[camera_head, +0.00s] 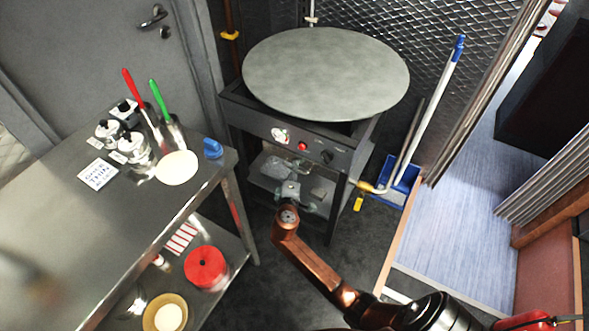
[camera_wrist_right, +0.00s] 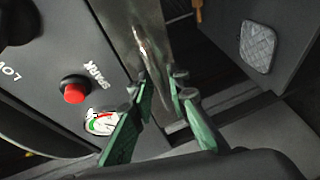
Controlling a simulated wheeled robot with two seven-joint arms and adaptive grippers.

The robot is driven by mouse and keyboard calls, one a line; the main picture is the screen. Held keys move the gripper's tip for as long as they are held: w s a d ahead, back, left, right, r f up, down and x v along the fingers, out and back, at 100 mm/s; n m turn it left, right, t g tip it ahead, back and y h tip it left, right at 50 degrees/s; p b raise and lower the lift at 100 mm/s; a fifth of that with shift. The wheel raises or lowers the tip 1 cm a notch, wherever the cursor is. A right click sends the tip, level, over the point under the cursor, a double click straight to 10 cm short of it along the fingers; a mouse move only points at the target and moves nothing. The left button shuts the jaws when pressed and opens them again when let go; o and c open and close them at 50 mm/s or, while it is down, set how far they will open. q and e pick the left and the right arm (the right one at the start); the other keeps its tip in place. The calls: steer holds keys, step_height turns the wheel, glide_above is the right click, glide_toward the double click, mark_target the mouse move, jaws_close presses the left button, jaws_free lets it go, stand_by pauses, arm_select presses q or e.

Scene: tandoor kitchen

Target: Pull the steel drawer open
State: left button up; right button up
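The steel drawer (camera_wrist_right: 153,20) shows in the right wrist view as a narrow shiny metal front beside the dark control panel. A slim raised piece, which looks like its handle, runs along it. My right gripper (camera_wrist_right: 160,88) is open, with green-padded fingers pointing at this front and the steel between its fingertips in the picture. I cannot tell whether they touch it. In the head view, my right gripper (camera_head: 290,190) is low in front of the griddle stand, below its panel. The drawer is hard to make out there. My left gripper is not in view.
A round griddle (camera_head: 325,72) tops the stand, with a red button (camera_head: 302,146) on its panel. A steel table (camera_head: 75,215) with utensils stands at the left. A blue dustpan (camera_head: 398,180) and broom stand right of the stand. The floor in front has some room.

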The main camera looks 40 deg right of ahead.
steer(key=shift+c, duration=0.7)
jaws_close()
